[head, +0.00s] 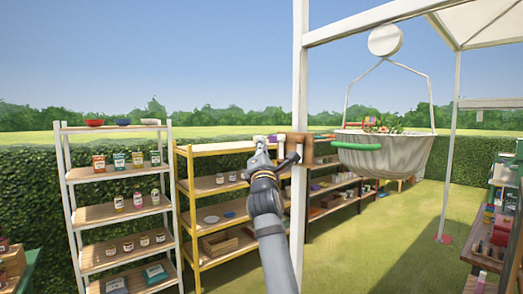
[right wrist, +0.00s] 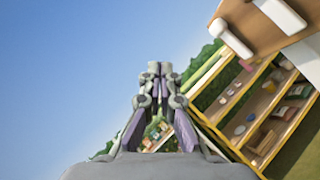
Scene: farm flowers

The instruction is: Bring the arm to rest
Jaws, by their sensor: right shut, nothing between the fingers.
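My right arm (head: 275,245) reaches up from the bottom middle of the head view. Its right gripper (head: 261,143) is raised in front of the yellow shelf and just left of the white post. The right gripper also shows in the right wrist view (right wrist: 160,67), with its fingertips together and nothing held between them. My left gripper is in neither view.
The white post (head: 299,70) bears a wooden block (head: 325,152) close beside the gripper. A hanging basket (head: 390,156) with flowers is to the right. A yellow shelf (head: 188,205) and white shelf (head: 68,190) stand behind.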

